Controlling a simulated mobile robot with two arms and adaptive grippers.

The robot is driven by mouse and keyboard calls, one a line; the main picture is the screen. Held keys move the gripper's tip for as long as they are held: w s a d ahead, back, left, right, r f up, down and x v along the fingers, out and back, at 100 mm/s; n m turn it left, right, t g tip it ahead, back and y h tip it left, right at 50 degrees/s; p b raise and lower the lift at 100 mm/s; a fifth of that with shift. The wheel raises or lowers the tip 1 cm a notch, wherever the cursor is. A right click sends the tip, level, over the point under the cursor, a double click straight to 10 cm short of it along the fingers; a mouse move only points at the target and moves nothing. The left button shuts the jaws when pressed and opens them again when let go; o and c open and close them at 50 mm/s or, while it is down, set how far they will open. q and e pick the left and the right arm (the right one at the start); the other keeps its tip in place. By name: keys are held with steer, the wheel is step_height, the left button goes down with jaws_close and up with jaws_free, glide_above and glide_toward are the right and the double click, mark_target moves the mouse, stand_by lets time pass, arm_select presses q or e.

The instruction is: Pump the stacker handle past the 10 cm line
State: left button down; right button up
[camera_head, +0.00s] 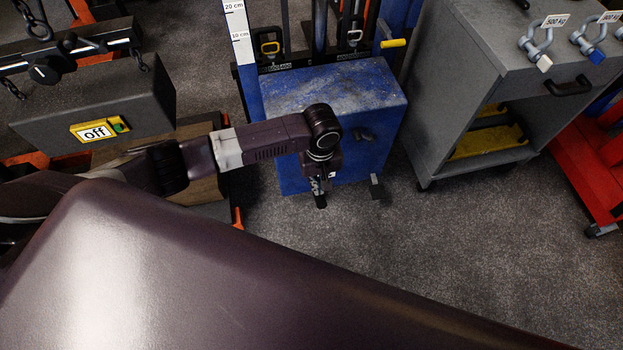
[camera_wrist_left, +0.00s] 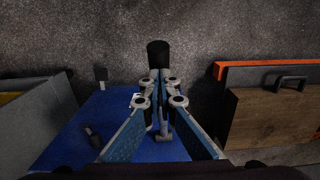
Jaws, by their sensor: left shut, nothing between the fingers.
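The blue stacker (camera_head: 290,95) stands upright in the middle of the head view, and its blue body (camera_wrist_left: 75,140) fills the lower left of the left wrist view. A white scale (camera_head: 239,40) with 10 cm and 20 cm marks stands at its left. What appears to be the pump handle ends in a black grip (camera_wrist_left: 158,53); its tip shows below my gripper (camera_head: 321,202). My left gripper (camera_head: 318,185) is shut and empty, right over or beside this handle; whether it touches cannot be told. My right gripper is out of view.
A small pedal (camera_head: 375,188) sticks out to the right of the gripper. A grey cabinet (camera_head: 470,80) with shackles stands right, a grey block labelled off (camera_head: 150,95) hangs left. A wooden box (camera_wrist_left: 270,118) is beside the stacker. The floor (camera_head: 450,240) in front is clear.

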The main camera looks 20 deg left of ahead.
arm_select(q)
steer(key=shift+f, duration=0.35)
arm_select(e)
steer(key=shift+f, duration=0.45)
